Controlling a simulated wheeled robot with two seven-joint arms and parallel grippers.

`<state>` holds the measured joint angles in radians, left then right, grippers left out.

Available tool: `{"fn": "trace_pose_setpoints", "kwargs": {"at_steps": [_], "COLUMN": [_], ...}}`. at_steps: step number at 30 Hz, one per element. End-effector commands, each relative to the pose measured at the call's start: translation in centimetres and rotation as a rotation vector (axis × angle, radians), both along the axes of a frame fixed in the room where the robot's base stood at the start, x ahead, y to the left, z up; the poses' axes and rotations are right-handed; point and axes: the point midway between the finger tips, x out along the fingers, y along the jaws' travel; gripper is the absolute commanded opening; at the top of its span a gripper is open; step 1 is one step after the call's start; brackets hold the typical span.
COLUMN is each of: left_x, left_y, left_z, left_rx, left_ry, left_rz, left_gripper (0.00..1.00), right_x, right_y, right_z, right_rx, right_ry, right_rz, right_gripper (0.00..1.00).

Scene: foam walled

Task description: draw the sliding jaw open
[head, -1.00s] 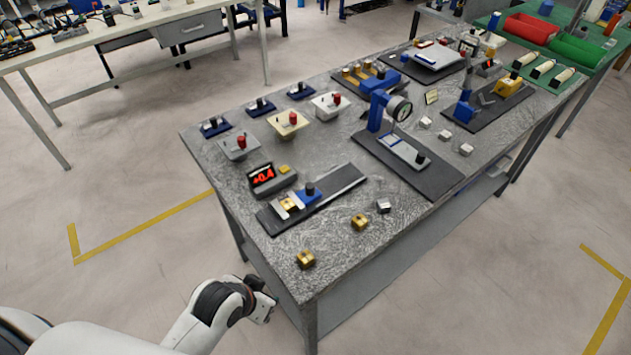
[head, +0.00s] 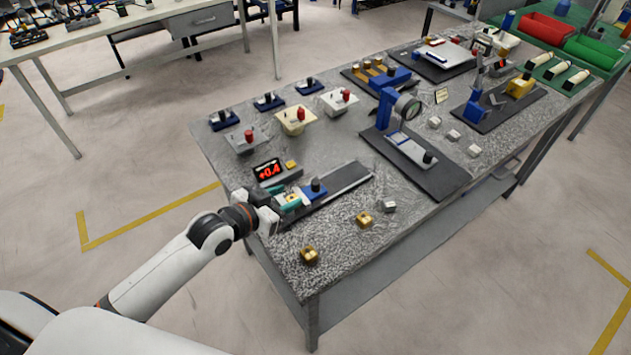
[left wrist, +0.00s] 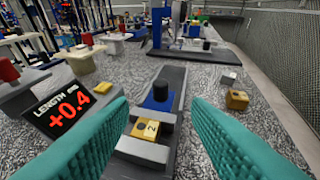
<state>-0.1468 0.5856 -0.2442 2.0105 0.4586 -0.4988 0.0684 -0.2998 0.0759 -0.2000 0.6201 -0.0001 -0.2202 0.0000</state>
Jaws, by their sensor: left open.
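The sliding jaw is a blue block with a black knob (head: 315,188), on a dark rail (head: 345,185) near the table's left front. In the left wrist view the blue jaw (left wrist: 158,101) stands against a brass block marked 2 (left wrist: 146,130), with a light fixed jaw (left wrist: 140,150) on the near side. My left gripper (head: 285,197) is at the near end of the rail. Its teal fingers (left wrist: 160,135) are spread on both sides of the fixed jaw and brass block, and nothing is gripped. My right gripper is not in view.
A length display (head: 268,171) reading +0.4 stands just left of the rail. Brass blocks (head: 309,255) and a small grey block (head: 389,206) lie to the right. A dial gauge stand (head: 387,108) stands beyond. The far part of the rail is bare.

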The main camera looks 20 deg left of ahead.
Motion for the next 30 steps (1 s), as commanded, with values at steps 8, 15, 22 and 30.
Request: {"fn": "trace_pose_setpoints", "kwargs": {"at_steps": [8, 15, 22, 30], "left_x": [3.4, 7.4, 9.6, 10.1], "left_y": [-1.4, -3.1, -4.0, -4.3], "left_z": [-1.3, -3.1, -4.2, -4.5], "left_rx": [-0.003, -0.002, -0.001, 0.0], "left_ry": [-0.003, -0.002, -0.003, -0.002], "left_rz": [0.002, 0.0, 0.0, -0.001], "left_gripper": [0.44, 0.44, 0.44, 0.44], "right_x": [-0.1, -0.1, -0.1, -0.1], "right_y": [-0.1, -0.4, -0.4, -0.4], "right_z": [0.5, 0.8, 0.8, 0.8], "right_rx": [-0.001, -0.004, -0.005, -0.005], "right_ry": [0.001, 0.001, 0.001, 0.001], "right_rz": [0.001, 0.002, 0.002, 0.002], "right_gripper": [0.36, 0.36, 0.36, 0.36]}}
